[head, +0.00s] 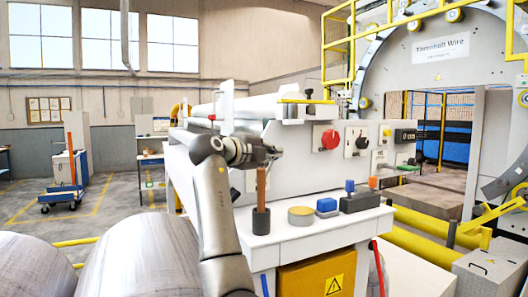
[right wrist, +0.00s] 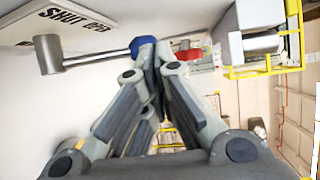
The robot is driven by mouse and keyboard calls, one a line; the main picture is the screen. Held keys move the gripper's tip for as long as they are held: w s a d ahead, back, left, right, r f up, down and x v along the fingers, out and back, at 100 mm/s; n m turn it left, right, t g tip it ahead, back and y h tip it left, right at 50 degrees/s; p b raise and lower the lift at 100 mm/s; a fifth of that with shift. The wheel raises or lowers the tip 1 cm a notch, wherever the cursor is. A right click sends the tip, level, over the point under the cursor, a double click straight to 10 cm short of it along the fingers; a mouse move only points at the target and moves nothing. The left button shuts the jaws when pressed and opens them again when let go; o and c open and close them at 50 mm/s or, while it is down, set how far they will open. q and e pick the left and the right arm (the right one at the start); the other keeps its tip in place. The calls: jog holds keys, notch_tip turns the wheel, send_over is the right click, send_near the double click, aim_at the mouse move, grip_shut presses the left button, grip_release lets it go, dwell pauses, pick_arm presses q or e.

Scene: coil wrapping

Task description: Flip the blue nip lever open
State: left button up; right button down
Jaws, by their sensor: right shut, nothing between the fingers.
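In the right wrist view, the nip lever is a thin rod running from a grey round hub (right wrist: 47,55) to a blue knob (right wrist: 143,43). A "SHUT / OPEN" label (right wrist: 68,17) is above the hub. My right gripper (right wrist: 156,52) is shut and empty, its fingertips right at the blue knob and partly covering it. I cannot tell whether they touch it. In the head view, my right gripper (head: 272,152) is in front of the white machine panel (head: 292,150); I cannot make out the lever there. My left gripper is not in view.
A red button (head: 330,139) is right of the gripper. Large rolls (head: 135,255) fill the lower left.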

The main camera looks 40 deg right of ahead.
jog(key=shift+s+d, duration=0.15)
jog(key=shift+d, duration=0.3)
dwell(0.4)
jog(key=shift+s+d, duration=0.1)
